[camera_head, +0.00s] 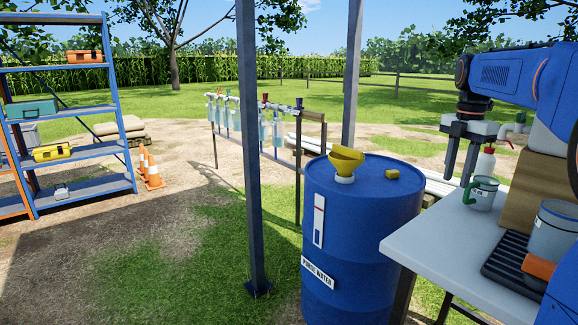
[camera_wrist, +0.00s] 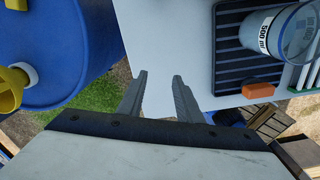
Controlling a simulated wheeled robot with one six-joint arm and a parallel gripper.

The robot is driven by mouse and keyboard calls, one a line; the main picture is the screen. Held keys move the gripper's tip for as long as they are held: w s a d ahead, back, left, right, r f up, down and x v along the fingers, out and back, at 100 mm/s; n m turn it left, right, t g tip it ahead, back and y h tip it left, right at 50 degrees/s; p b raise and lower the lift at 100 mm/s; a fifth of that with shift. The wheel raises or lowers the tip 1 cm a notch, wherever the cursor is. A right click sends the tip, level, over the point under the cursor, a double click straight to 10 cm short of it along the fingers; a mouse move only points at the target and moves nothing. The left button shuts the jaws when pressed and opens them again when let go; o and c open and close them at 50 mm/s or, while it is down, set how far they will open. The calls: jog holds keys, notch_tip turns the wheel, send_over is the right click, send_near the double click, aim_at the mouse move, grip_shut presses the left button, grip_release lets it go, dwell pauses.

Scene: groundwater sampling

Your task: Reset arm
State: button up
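My blue arm comes in from the upper right in the head view. My gripper (camera_head: 457,178) points down by the drum-side edge of the white table (camera_head: 440,250), with its two dark fingers apart. In the wrist view, my gripper (camera_wrist: 157,76) shows both fingers spread with nothing between them. The bare white table top lies beyond the fingertips there. No held object shows in either view.
A blue drum (camera_head: 350,250) with a yellow funnel (camera_head: 345,159) stands left of the table. A green-banded mug (camera_head: 481,194), a red-topped bottle (camera_head: 485,162), a graduated beaker (camera_head: 555,235), a black ribbed mat (camera_wrist: 232,72) and an orange block (camera_wrist: 258,90) are close by.

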jog(key=s+a+f+m+t, duration=0.1)
jog(key=s+a+f+m, duration=0.2)
jog(key=s+a+m, duration=0.4)
jog(key=s+a+f+m+t, duration=0.1)
jog(key=s+a+f+m, duration=0.25)
jog(key=s, duration=0.55)
jog(key=s+a+f+m+t, duration=0.1)
jog(key=s+a+f+m, duration=0.1)
jog(key=s+f+m, duration=0.3)
jog(key=s+a+f+m+t, duration=0.1)
jog(key=s+a+f+m, duration=0.2)
jog(key=s+f+m, duration=0.3)
jog(key=s+f, duration=0.3)
jog(key=shift+f+t, duration=0.2)
jog(key=shift+t, duration=0.2)
jog(key=shift+m, duration=0.25)
